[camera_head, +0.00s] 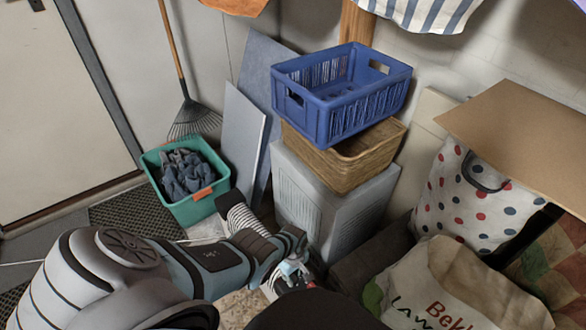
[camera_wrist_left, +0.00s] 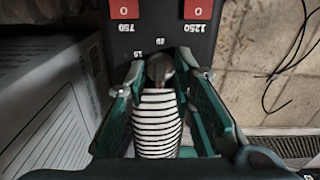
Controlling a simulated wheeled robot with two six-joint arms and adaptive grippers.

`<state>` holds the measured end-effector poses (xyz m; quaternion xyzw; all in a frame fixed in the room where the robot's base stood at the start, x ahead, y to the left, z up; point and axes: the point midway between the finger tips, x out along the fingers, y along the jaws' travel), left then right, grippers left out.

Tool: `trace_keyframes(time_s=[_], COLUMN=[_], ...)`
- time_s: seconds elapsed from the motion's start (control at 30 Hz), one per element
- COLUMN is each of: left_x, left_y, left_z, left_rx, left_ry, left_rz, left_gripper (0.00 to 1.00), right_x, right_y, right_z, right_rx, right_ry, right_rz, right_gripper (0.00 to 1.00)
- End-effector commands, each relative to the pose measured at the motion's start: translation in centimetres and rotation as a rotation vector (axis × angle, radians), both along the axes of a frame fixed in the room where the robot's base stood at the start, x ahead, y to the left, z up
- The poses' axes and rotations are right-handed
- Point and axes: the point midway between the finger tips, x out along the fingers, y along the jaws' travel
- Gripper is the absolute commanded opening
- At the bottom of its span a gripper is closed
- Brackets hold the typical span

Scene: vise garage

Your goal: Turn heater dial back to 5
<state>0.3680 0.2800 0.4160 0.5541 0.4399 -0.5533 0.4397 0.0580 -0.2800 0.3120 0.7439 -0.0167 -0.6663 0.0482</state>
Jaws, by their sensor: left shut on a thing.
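The heater's black control panel (camera_wrist_left: 160,22) fills the top of the left wrist view. It carries two red switches (camera_wrist_left: 124,9), marked 750 and 1250. Below them is the heater dial (camera_wrist_left: 159,67), a round knob with small scale numbers beside it; its pointer setting cannot be read. My left gripper (camera_wrist_left: 163,74) has its fingers on both sides of the dial and is shut on it. White ribs of the heater (camera_wrist_left: 157,125) show between the fingers. In the head view the left gripper (camera_head: 291,269) is at the heater, whose ribs (camera_head: 240,214) are partly hidden by my arm. My right gripper is not seen.
A green tub (camera_head: 200,207) is at left. Bags (camera_head: 455,285) crowd the right. A dark cable (camera_wrist_left: 284,72) lies on the floor.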

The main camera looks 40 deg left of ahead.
Motion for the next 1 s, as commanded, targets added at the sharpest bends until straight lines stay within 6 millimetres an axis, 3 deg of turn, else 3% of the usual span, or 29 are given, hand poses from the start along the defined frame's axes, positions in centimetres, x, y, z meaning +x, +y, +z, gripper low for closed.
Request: trace_keyframes(time_s=[0.37,0.4,0.5,1.0], left_x=[-0.35,-0.36,-0.30,0.15], left_y=[0.00,0.00,0.00,0.04], left_z=[-0.15,-0.15,-0.13,0.63], left_rx=[0.000,0.000,0.000,0.000], left_ry=[0.008,0.008,0.007,-0.001], left_rz=[0.005,0.004,0.004,0.003], left_gripper=[0.00,0.27,0.43,0.44], right_x=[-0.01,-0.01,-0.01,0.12], right_y=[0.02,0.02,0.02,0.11], right_z=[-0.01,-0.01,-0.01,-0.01], right_rx=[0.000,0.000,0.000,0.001], right_ry=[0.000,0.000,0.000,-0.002], right_rz=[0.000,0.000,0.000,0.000], right_gripper=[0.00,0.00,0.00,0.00])
